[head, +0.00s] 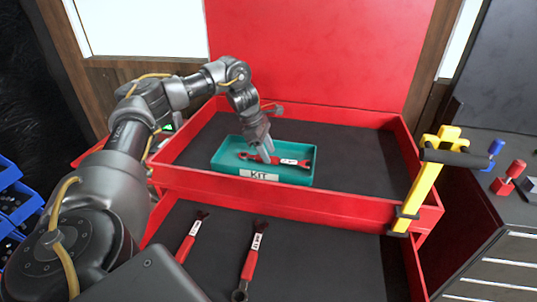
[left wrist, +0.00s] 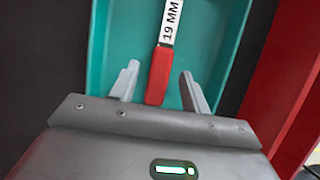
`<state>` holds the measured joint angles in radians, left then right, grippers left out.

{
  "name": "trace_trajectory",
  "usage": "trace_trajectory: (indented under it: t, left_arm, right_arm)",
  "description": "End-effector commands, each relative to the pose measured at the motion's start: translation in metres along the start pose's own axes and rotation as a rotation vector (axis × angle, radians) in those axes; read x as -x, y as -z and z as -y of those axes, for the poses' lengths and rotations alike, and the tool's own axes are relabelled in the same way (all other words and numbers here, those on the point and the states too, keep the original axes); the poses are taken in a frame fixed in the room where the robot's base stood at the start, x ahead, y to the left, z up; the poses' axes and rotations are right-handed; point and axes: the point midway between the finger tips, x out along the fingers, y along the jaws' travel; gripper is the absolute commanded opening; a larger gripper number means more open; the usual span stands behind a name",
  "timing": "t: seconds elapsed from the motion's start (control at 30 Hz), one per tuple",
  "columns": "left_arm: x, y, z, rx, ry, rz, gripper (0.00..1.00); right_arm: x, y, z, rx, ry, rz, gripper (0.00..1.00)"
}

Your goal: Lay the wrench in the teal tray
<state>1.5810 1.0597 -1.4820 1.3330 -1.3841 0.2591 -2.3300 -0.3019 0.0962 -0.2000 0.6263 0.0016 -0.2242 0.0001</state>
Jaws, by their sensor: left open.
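The teal tray (head: 228,168), with a KIT label on its front, sits in the red upper drawer. A wrench (head: 293,161) with red grip parts and a white label lies inside the tray. In the left wrist view its label (left wrist: 171,22) reads 19 MM, above a red grip. My left gripper (head: 268,156) is over the tray at the wrench. In the left wrist view the left gripper (left wrist: 159,84) is open, with a finger on each side of the red grip and visible gaps. My right gripper is out of view.
The lower drawer holds two more red-handled wrenches, one at left (head: 187,237) and one nearer the middle (head: 251,257). A yellow upright with a black bar (head: 428,180) stands at the right front of the upper drawer. The upper drawer floor right of the tray is clear.

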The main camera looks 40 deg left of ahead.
Motion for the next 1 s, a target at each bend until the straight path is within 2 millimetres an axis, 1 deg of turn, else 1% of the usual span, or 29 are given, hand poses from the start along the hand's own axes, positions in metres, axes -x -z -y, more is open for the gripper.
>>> trace_trajectory:
  t: [0.03, 0.17, 0.2, 0.3, 0.4, 0.47, 0.63, 1.0]
  left_arm:
    - [0.009, 0.0, -0.001, 0.001, -0.005, 0.004, 0.47]
    - [0.038, -0.001, -0.001, 0.001, -0.007, 0.003, 0.47]
    - [0.051, -0.002, -0.001, 0.0, -0.006, 0.002, 0.47]
    - [0.072, -0.003, -0.001, -0.001, -0.005, 0.002, 0.47]
    - [0.088, -0.002, -0.001, 0.0, -0.004, 0.001, 0.47]
    - [0.095, -0.002, -0.001, 0.001, -0.004, 0.0, 0.47]
    - [0.105, 0.0, 0.0, 0.001, -0.001, 0.0, 0.47]
    - [0.106, 0.0, 0.0, 0.001, -0.001, 0.0, 0.47]
  right_arm:
    - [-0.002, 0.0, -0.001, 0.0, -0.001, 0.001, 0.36]
    - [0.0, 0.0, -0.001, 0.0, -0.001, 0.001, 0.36]
    - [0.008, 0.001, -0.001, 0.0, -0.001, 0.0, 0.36]
    - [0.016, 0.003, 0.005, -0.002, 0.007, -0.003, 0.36]
    - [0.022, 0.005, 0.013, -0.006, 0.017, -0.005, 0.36]
    - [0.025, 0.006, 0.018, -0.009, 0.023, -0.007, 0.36]
    - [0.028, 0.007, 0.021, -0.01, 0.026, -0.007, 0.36]
    - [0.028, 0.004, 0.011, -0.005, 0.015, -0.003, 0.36]
